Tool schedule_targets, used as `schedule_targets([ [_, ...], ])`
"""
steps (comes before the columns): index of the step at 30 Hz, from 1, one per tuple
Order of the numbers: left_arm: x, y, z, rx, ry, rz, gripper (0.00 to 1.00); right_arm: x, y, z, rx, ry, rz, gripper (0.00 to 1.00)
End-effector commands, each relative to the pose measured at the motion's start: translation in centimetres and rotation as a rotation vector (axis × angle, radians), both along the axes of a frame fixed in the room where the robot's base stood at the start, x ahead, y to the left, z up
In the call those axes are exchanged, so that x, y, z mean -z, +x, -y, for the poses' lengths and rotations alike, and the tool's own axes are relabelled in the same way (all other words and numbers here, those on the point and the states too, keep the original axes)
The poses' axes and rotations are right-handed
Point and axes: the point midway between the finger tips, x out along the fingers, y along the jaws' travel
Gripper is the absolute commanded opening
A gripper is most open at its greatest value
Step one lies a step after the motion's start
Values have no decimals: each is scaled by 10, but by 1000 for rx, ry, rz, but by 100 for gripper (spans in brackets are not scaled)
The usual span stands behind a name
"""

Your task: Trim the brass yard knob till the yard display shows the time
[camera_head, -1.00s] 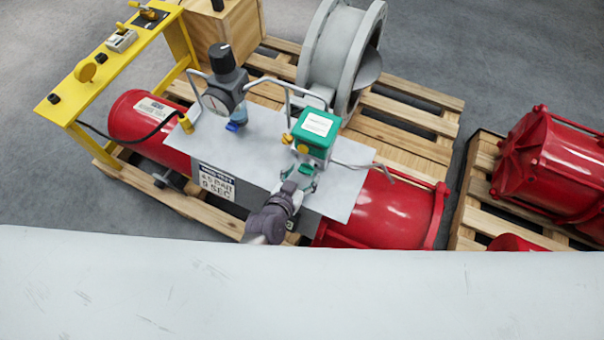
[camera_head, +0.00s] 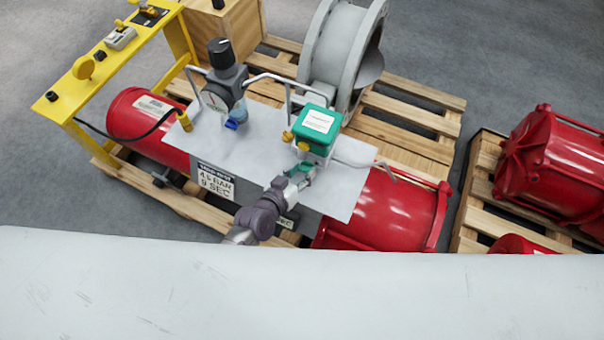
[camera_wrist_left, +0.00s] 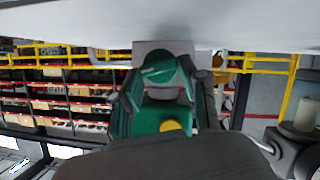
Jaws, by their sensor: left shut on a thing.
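A green box (camera_head: 318,122) with a white label stands on a grey plate (camera_head: 345,187). Two small brass-yellow knobs show on its near side, one (camera_head: 303,147) at the front and one (camera_head: 288,136) at the left. In the left wrist view a brass-yellow knob (camera_wrist_left: 171,125) is on the green body. My left gripper (camera_head: 301,173) is in front of the box. In the wrist view its fingers lie either side of a green round knob (camera_wrist_left: 157,68) with a pale mark, and it appears shut on it, not on brass. I can make out no readable time display. My right gripper is not in view.
A pressure gauge (camera_head: 214,98) with a black-capped regulator and grey tube guards stand left of the box. A sign (camera_head: 215,184) reads 4.5 bar, 9 sec. Red cylinders (camera_head: 395,215) lie below the plate. A yellow stand (camera_head: 75,90) is at left.

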Motion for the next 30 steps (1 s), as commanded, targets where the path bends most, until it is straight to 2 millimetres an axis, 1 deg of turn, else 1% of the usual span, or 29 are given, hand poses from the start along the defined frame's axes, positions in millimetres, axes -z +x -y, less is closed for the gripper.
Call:
schedule_targets([
  [1, 4, 1, -2, 2, -31, -10, 9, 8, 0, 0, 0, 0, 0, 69],
  [3, 5, 1, -2, 2, -79, -31, 9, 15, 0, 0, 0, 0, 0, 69],
  [12, 5, 2, -4, 0, -240, -98, 9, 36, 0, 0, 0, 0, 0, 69],
  [19, 3, 2, -4, 0, -298, -124, 9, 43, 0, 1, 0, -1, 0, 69],
  [30, 2, 2, -4, -2, -312, -129, 9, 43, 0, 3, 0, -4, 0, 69],
])
